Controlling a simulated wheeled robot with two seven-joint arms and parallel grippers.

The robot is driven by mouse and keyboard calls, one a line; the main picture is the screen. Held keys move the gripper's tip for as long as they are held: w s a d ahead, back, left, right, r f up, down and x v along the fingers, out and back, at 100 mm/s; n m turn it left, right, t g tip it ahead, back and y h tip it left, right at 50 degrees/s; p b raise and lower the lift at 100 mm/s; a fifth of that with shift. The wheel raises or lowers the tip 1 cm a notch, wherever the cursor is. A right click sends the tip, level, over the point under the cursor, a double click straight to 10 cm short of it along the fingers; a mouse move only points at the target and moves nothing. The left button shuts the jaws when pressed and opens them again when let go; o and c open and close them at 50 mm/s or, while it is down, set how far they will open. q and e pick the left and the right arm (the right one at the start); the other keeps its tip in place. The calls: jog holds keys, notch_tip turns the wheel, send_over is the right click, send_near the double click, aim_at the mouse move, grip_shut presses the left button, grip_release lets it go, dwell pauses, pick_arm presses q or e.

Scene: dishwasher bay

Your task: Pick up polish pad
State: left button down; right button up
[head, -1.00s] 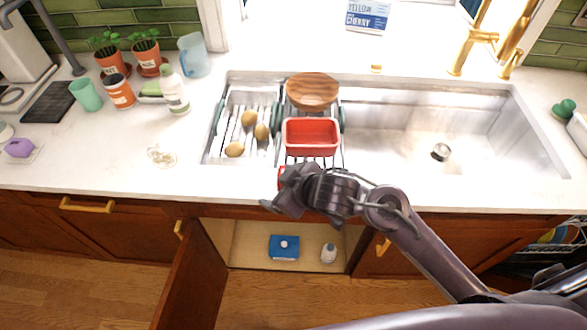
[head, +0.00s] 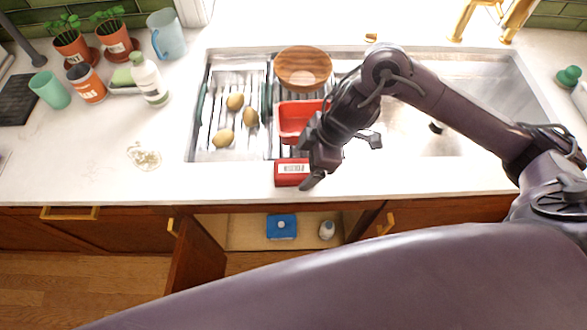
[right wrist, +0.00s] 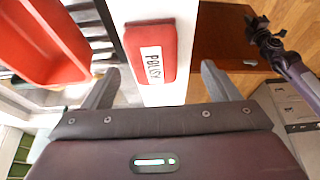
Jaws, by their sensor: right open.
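The polish pad (head: 291,172) is a small red block with a white label, lying on the counter's front strip before the sink. In the right wrist view the pad (right wrist: 150,52) shows its "POLISH" label and lies just ahead of the fingers, between their lines. My right gripper (head: 308,163) is open and empty, close to the pad's right side in the head view. Its two fingers (right wrist: 158,86) stand apart in the wrist view. My left gripper (right wrist: 267,36) shows small in the right wrist view, over the floor side; its jaws are too small to judge.
A red tub (head: 296,118) and wooden bowl (head: 303,68) stand in the sink just behind. Several potatoes (head: 223,138) lie on the rack left of them. A cabinet door (head: 196,262) hangs open below. The counter (head: 90,160) left of the pad is mostly clear.

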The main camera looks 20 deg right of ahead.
aim_at(296, 168)
jog(key=shift+w+a+f+p, duration=0.2)
jog(key=shift+w+a+f, duration=0.1)
jog(key=shift+f, duration=0.3)
jog(key=shift+w+a+f+p, duration=0.2)
jog(key=shift+w+a+f, duration=0.1)
jog(key=shift+f, duration=0.3)
jog(key=shift+x, duration=1)
jog(key=shift+d, duration=0.1)
jog(key=c, duration=1.1)
pick_arm(q)
jog(key=shift+w+d+r, duration=0.1)
jog(key=shift+w+r, duration=0.45)
jog(key=shift+w, duration=0.2)
pick_arm(e)
jog(key=shift+c, duration=0.2)
jog(key=shift+r, duration=0.15)
